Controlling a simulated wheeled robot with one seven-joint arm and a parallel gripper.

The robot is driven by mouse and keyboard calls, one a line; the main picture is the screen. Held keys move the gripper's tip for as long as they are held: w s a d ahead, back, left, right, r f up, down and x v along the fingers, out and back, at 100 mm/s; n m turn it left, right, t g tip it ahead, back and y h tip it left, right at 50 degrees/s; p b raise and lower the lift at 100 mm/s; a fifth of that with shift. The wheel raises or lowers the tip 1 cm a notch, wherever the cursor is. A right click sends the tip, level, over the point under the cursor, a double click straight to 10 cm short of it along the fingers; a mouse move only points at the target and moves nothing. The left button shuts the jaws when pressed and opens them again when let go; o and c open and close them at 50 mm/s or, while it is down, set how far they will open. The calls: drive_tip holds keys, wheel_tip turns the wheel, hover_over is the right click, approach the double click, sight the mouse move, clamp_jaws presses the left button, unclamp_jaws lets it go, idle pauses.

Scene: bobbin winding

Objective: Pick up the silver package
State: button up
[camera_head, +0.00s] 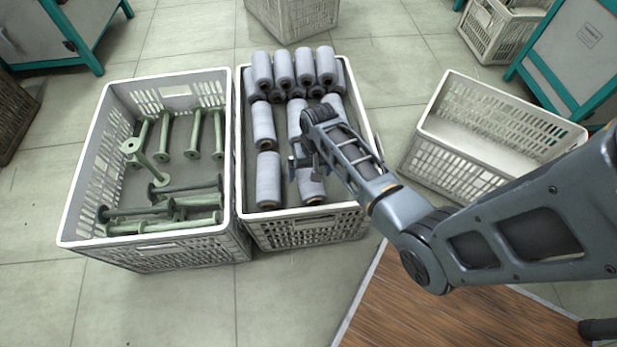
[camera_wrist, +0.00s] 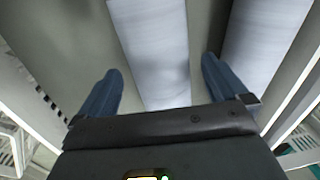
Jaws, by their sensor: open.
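Several silver-grey wound bobbins, which look like the silver packages, fill the middle crate (camera_head: 243,190). One silver package (camera_head: 268,180) lies at its front left and another (camera_head: 311,186) at its front right, partly behind my gripper. My gripper (camera_head: 306,166) is open and empty over the right part of this crate, pointing down. In the wrist view, one silver package (camera_wrist: 155,50) lies lengthwise between and beyond the open fingers, and a second (camera_wrist: 266,40) lies to the right of the right finger. My arm hides part of the crate's right side.
The left crate (camera_head: 75,205) holds several green empty spools (camera_head: 190,187). An empty-looking white crate (camera_head: 500,140) stands at the right, behind my arm. Teal-framed cabinets (camera_head: 570,50) stand at the edges.

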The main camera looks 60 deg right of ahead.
wheel_tip(320, 180, down, 4)
drive_tip(key=shift+w+a+r+b, duration=0.15)
drive_tip(key=shift+r+b, duration=0.1)
drive_tip(key=shift+b, duration=0.25)
drive_tip(key=c, duration=1.2)
